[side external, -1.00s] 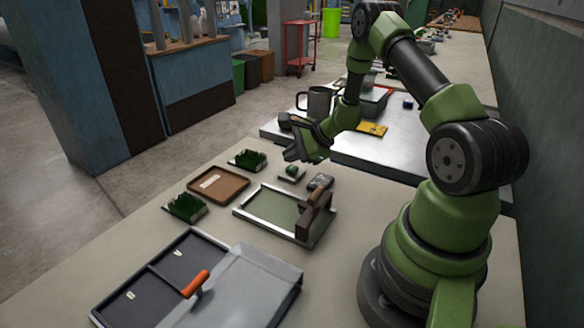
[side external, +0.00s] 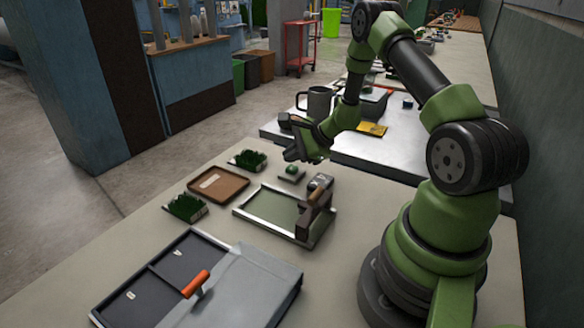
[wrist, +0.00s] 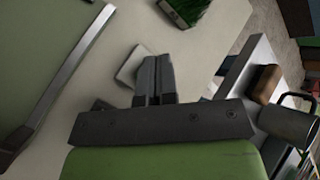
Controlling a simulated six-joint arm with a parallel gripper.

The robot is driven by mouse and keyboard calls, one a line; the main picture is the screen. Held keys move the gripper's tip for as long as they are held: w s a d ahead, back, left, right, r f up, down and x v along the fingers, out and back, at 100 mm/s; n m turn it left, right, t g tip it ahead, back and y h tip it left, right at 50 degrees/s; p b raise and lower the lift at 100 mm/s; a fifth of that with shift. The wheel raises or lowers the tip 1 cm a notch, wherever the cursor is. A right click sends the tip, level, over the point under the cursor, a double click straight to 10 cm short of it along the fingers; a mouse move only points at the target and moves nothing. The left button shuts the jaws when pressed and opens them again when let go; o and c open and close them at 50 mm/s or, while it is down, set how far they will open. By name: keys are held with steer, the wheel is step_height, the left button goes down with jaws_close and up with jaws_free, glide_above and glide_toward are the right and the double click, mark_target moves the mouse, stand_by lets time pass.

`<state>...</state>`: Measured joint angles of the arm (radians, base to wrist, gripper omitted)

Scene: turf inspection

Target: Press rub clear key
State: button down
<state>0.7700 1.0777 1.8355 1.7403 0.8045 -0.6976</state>
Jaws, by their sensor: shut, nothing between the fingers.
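A small green domed key (side external: 292,169) sits on a light grey base on the bench, just below my gripper in the side view. My gripper (side external: 291,157) points down over it with its fingers together and empty. I cannot tell whether the fingertips touch the key. In the wrist view my gripper (wrist: 153,62) shows its dark fingers side by side, in front of a pale base (wrist: 132,66). The fingers hide the green dome there.
A metal-framed green panel (side external: 270,210) with a brown-handled tool (side external: 312,212) lies nearer the camera. A small grey device (side external: 321,181) lies right of the key. Turf pieces (side external: 250,160) and a brown tray (side external: 217,184) are to the left. A grey mug (side external: 318,101) stands behind.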

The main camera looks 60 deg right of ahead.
mark_target(292, 169)
steer(key=shift+f, duration=0.15)
stand_by(0.4)
steer(key=shift+f, duration=0.25)
steer(key=shift+f, duration=0.5)
stand_by(0.7)
stand_by(0.3)
steer(key=shift+r, duration=0.9)
steer(key=shift+r, duration=2.55)
